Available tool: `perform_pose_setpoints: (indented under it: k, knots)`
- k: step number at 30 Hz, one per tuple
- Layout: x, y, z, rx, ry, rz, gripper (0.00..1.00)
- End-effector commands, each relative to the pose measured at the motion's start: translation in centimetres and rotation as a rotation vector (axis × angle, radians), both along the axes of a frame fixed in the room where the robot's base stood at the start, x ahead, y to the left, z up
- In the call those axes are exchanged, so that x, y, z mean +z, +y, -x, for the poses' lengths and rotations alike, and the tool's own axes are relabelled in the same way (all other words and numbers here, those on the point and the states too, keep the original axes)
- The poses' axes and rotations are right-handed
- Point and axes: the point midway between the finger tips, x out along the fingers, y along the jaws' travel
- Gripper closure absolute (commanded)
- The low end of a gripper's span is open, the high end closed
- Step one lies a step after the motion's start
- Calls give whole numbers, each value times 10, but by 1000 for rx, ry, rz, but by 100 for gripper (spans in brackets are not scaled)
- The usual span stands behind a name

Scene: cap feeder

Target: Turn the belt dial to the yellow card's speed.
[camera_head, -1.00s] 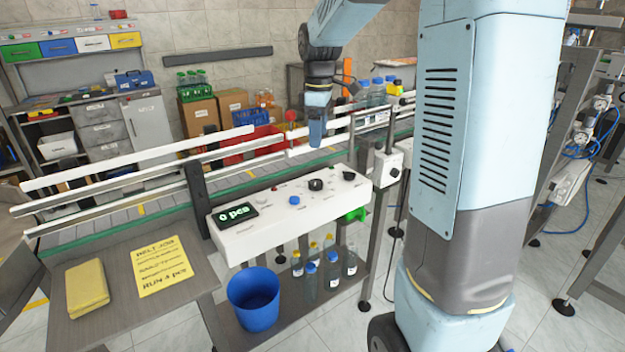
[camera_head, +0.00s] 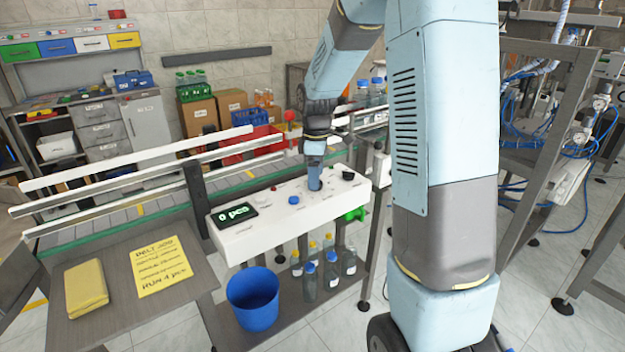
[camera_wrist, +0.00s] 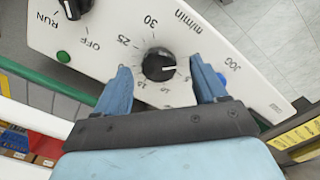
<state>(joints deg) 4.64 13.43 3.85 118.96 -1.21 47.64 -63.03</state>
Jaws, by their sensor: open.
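The belt dial (camera_wrist: 159,65) is a round black knob with a white pointer line toward the right of the wrist view. Printed marks 25, 30 and "m/min" show around it; the smaller marks are partly hidden. My gripper (camera_wrist: 160,70) is open, one blue finger on each side of the dial; contact cannot be told. In the head view my gripper (camera_head: 314,182) is down at the white control panel (camera_head: 255,226) and hides the dial. The yellow card (camera_head: 160,266) lies on the grey table at left; "BELT JOB" and "RUN 4 pcs" are legible, its speed is not.
The panel display (camera_head: 234,213) reads "0 pcs". A blue button (camera_head: 294,200) sits left of my gripper, a black switch (camera_head: 348,174) right of it, with OFF and RUN marks in the wrist view. Rails and conveyor run behind. A blue bin (camera_head: 253,300) and bottles stand below.

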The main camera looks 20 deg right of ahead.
Motion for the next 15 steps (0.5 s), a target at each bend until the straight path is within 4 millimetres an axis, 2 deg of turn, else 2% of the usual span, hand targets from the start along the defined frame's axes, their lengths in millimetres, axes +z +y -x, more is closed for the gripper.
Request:
perform_pose_setpoints:
  k: [6, 15]
  knots:
    - [-16, 0, 0, 0, 2, 0, 29]
    - [-18, 0, 0, 1, 0, 0, 29]
